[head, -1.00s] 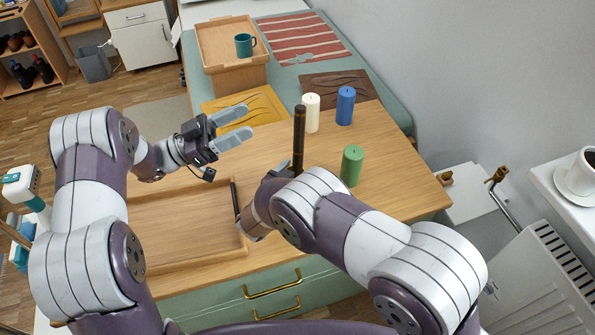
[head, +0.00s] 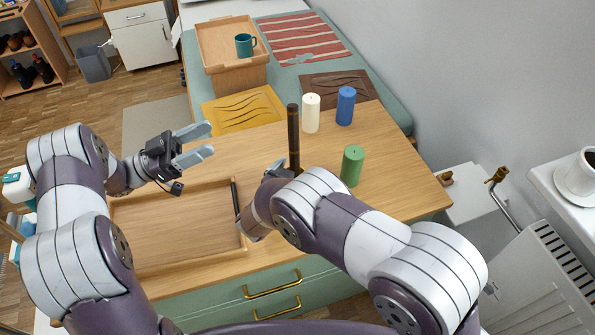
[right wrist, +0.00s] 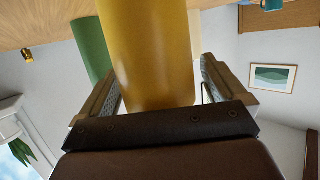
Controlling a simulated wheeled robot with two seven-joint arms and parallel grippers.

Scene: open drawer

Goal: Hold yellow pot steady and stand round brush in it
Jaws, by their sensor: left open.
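The yellow pot (right wrist: 152,50) fills the middle of the right wrist view, between the two fingers of my right gripper (right wrist: 158,85), which look closed against its sides. In the head view my right arm hides the pot. A tall dark rod (head: 293,135), seemingly the round brush's handle, stands nearly upright just beyond my right gripper (head: 277,172). Its lower end is hidden, so I cannot see whether it is inside the pot. My left gripper (head: 200,143) is open and empty, to the left of the rod and above the table's far left part.
A shallow wooden tray (head: 190,268) lies at front left, with a thin dark strip (head: 235,197) at its right side. White (head: 311,114), blue (head: 345,106) and green (head: 352,166) candles stand right of the rod. The table right of the green candle is clear.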

